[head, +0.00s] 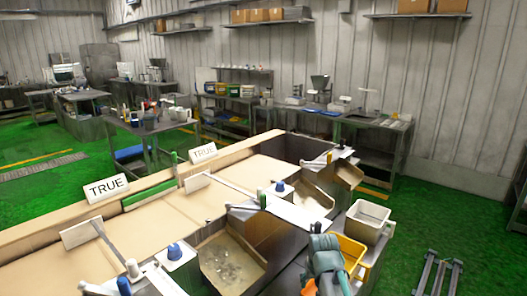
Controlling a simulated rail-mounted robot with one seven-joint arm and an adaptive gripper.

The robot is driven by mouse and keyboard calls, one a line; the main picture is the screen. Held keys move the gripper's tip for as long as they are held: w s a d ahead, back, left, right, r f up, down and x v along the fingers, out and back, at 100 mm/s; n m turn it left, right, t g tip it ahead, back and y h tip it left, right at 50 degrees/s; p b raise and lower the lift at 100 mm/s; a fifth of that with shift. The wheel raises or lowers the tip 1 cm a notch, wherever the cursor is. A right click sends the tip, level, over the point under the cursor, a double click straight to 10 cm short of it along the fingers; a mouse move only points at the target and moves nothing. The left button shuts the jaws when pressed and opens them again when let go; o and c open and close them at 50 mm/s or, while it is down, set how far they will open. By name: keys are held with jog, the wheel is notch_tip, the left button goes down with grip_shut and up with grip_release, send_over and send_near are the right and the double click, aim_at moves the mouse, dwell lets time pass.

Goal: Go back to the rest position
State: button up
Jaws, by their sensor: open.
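A teal, jointed shape at the bottom centre-right of the head view looks like part of my arm. It is cut off by the lower edge of the picture. My gripper's fingers cannot be made out. I see nothing held. A yellow bin (351,252) is right beside the teal shape, partly hidden by it. A pale grey bin (367,221) stands just behind the yellow one.
A long sorting bench with tan surfaces (140,232) fills the centre-left, with signs reading TRUE (106,188), blue-topped knobs and a chute tray (232,263). Workbenches (375,122) line the back wall. Green floor (440,215) is open at right, around a low metal frame (437,276).

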jog(key=s+f+g+b, duration=0.2)
jog(key=s+f, duration=0.6)
jog(key=f, duration=0.6)
jog(key=s+f+g+b, duration=0.25)
jog(key=s+f, duration=0.55)
jog(key=f, duration=0.7)
jog(key=s+f+g+b, duration=0.2)
jog(key=s+f, duration=0.7)
jog(key=s, duration=0.4)
jog(key=s+f+g+b, duration=0.3)
jog(key=s+f, duration=0.7)
jog(key=s, duration=0.4)
jog(key=shift+s+d+f+n+g, duration=0.15)
jog(key=shift+d+f+n+g, duration=0.1)
jog(key=shift+f+n+g, duration=0.1)
